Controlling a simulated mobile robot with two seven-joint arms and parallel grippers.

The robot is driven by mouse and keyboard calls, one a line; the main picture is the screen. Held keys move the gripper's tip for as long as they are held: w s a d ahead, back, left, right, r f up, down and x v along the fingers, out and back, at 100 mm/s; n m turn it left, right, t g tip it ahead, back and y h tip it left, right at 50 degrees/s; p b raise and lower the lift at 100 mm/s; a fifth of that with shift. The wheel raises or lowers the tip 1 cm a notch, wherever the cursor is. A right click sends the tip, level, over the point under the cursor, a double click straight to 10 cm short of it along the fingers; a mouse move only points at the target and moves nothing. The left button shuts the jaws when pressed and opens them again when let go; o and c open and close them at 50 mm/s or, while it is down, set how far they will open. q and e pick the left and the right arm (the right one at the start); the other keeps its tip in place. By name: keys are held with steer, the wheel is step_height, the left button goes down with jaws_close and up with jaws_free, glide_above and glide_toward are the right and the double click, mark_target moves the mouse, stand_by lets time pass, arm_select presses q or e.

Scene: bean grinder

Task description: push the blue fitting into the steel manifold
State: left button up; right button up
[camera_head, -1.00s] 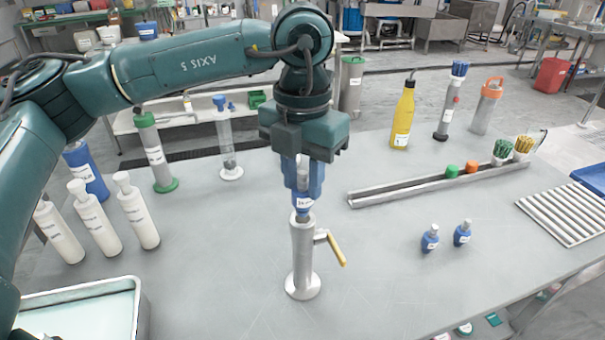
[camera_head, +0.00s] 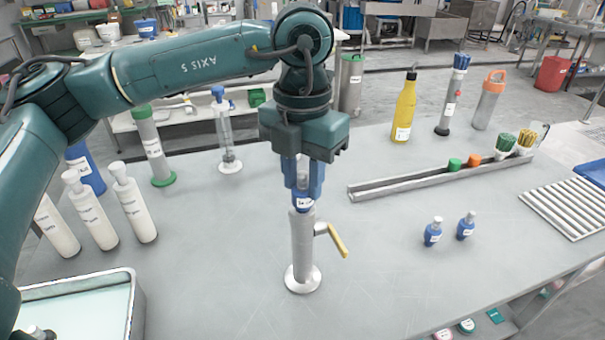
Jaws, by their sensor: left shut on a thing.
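The steel manifold (camera_head: 302,251) stands upright on the grey table, with a round base and a yellow-handled lever (camera_head: 338,242) on its right side. My left gripper (camera_head: 304,190) points straight down over it and is shut on the blue fitting (camera_head: 303,203). The fitting sits at the manifold's top opening; its lower end is hidden inside or behind the rim. I cannot tell how deep it sits. My right gripper is not in view.
White bottles (camera_head: 133,209) stand at the left, above a pale tray (camera_head: 135,300). A long metal channel (camera_head: 400,186) lies behind the manifold to the right. A slatted rack (camera_head: 565,213) lies at the right edge. The table in front of the manifold is clear.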

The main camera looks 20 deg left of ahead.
arm_select(q)
steer(key=shift+f+b, duration=0.4)
steer(key=shift+f, duration=0.25)
steer(key=o, duration=1)
steer(key=shift+r, duration=0.1)
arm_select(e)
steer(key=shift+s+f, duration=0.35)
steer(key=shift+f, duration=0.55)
arm_select(q)
steer(key=shift+o, duration=0.2)
steer(key=shift+r, duration=0.35)
step_height(320, 180, up, 12)
steer(key=shift+r, duration=0.25)
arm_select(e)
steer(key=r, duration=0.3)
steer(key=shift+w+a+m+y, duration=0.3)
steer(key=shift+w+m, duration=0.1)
